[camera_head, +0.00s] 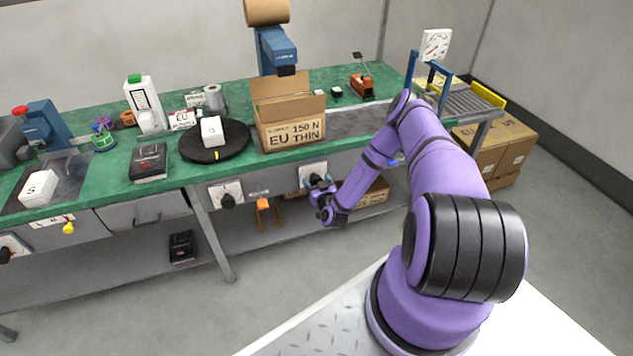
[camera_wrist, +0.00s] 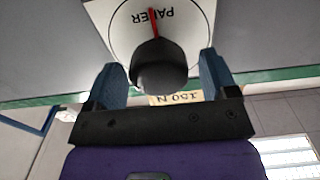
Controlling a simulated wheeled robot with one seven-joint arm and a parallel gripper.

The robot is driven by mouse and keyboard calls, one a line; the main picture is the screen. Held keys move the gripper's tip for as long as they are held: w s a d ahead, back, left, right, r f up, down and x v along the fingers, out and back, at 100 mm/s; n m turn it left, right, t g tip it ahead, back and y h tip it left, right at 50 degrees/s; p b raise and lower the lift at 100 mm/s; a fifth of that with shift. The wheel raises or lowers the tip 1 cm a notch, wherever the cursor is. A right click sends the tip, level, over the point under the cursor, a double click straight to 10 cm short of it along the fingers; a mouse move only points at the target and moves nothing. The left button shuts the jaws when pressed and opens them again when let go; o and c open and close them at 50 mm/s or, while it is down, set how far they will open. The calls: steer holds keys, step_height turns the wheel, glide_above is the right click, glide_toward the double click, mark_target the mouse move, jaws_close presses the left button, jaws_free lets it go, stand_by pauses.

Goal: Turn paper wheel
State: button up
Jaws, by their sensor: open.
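The paper wheel is a black round knob (camera_wrist: 158,66) on a white dial plate (camera_wrist: 120,25) lettered "PAPER", which appears upside down in the wrist view. A red pointer line (camera_wrist: 153,22) runs from the knob across the plate. In the head view the dial (camera_head: 313,170) sits on the bench's front panel, partly hidden by my gripper (camera_head: 325,203). In the wrist view my gripper (camera_wrist: 163,72) is open, with one blue finger on each side of the knob. Gaps show beside the knob; I see no clear contact.
Another dial (camera_head: 227,195) is on the front panel to the left. An open carton (camera_head: 290,132) and a black turntable with a white box (camera_head: 212,130) stand on the green bench. Below, a shelf (camera_head: 280,232) holds an orange stand (camera_head: 264,206) and a carton (camera_head: 375,194).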

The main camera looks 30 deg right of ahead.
steer(key=shift+w, duration=0.25)
steer(key=c, duration=0.9)
steer(key=shift+d, duration=0.1)
